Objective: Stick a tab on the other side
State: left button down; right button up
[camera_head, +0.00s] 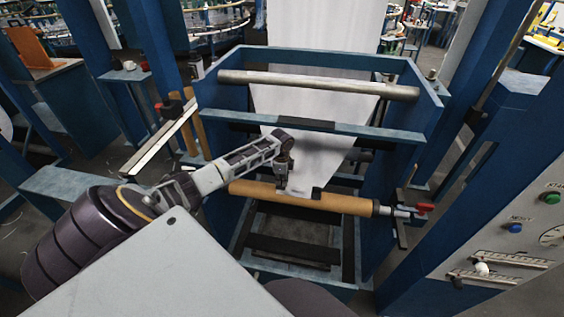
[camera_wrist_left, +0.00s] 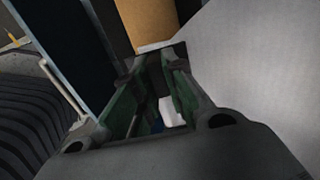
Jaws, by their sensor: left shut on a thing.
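A white fabric sheet (camera_head: 318,158) hangs down and narrows to a brown cardboard tube (camera_head: 345,203) across the frame. Its lower edge meets the tube; a small dark patch (camera_head: 317,193) shows there. My left gripper (camera_head: 284,188) points down at the left part of that edge, close to the tube. In the left wrist view, its fingers (camera_wrist_left: 158,56) are close together by the brown tube (camera_wrist_left: 150,20) and the white fabric (camera_wrist_left: 255,60). A thin pale strip (camera_wrist_left: 155,47), probably a tab, shows at the fingertips. Contact with the fabric is unclear. My right gripper is out of view.
A blue frame surrounds the tube, with a metal roller (camera_head: 320,84) and a crossbar (camera_head: 310,125) above. A control panel (camera_head: 510,240) stands at right.

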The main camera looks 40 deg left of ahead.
pick_arm(q)
jog(key=shift+p, duration=0.5)
jog(key=shift+a+f+b, duration=0.1)
jog(key=shift+f+b, duration=0.45)
jog(key=shift+f, duration=0.7)
dwell(1.2)
jog(key=c, duration=1.4)
grip_release()
jog(key=shift+r, duration=0.1)
jog(key=shift+s+d+r, duration=0.1)
jog(key=shift+s+r, duration=0.05)
jog(key=shift+r, duration=2.8)
jog(key=shift+s+d+r, duration=0.1)
jog(key=shift+s+r, duration=0.05)
jog(key=shift+r, duration=2.8)
